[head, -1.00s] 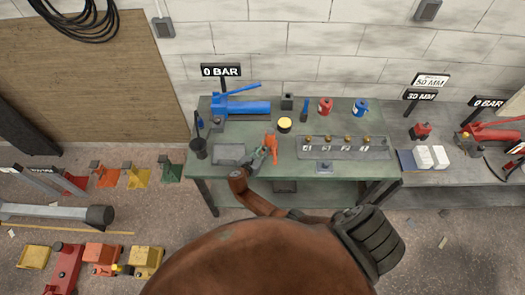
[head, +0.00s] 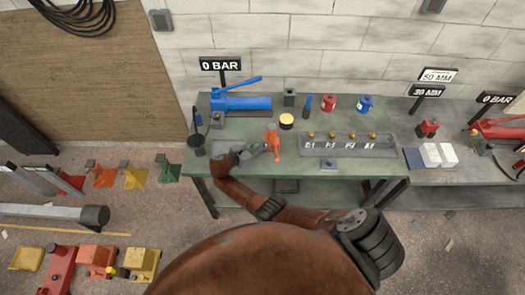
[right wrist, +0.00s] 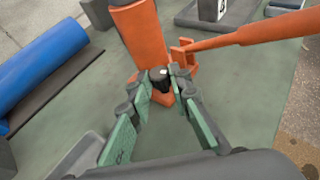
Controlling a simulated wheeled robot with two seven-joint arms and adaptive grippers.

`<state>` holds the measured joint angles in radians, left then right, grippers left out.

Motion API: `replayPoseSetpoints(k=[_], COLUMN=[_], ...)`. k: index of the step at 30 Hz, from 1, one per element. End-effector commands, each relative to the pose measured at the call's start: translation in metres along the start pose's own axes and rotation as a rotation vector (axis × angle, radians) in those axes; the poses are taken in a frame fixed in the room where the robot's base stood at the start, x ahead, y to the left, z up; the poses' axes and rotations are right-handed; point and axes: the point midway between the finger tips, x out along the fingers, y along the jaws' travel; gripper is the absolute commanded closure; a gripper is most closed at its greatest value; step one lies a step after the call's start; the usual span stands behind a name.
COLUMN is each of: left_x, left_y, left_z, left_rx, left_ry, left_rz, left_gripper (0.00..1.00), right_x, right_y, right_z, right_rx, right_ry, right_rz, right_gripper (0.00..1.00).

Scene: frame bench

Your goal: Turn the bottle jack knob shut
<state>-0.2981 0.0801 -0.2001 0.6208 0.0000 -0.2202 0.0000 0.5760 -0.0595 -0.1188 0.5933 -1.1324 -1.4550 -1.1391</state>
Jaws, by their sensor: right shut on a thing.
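The orange bottle jack (head: 272,141) stands on the green bench top, left of the long grey tray. In the right wrist view its orange body (right wrist: 142,38) rises at the top. Its orange handle (right wrist: 245,33) reaches to the upper right. A small black knob (right wrist: 158,74) with a white mark sits at the jack's base. My right gripper (right wrist: 161,77) has its green-padded fingers on either side of the knob and is shut on it. In the head view the right gripper (head: 258,149) comes at the jack from the left. My left gripper is not in view.
A blue pump (head: 240,103) lies behind the jack and shows in the right wrist view. The grey tray (head: 347,150) holds several brass-topped pieces to the right. A yellow-topped tin (head: 287,120) and red and blue cans stand behind.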

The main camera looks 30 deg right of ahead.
Motion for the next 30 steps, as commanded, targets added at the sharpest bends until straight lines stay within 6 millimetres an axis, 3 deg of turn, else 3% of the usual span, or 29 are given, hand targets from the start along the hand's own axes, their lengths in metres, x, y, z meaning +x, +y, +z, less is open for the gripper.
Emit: replayPoseSetpoints(k=[3,14,15,18,26,30], left_x=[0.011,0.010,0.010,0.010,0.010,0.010], left_y=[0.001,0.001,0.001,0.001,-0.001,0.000], left_z=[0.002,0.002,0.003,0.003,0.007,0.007], left_rx=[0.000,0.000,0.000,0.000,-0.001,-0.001], left_ry=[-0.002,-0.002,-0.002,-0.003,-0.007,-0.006], left_rz=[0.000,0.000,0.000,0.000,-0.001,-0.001], left_gripper=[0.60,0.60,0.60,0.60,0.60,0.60], right_x=[0.001,-0.001,-0.001,-0.001,-0.002,-0.012], right_y=[0.002,0.001,0.001,0.001,0.001,0.002], right_z=[-0.002,0.000,0.000,0.000,0.000,0.000], right_rx=[0.016,0.020,0.020,0.020,0.020,0.020], right_ry=[0.000,0.001,0.001,0.001,0.001,0.002], right_rz=[-0.036,-0.050,-0.050,-0.050,-0.049,-0.047], right_gripper=[1.00,1.00,0.81,0.74,0.74,0.74])
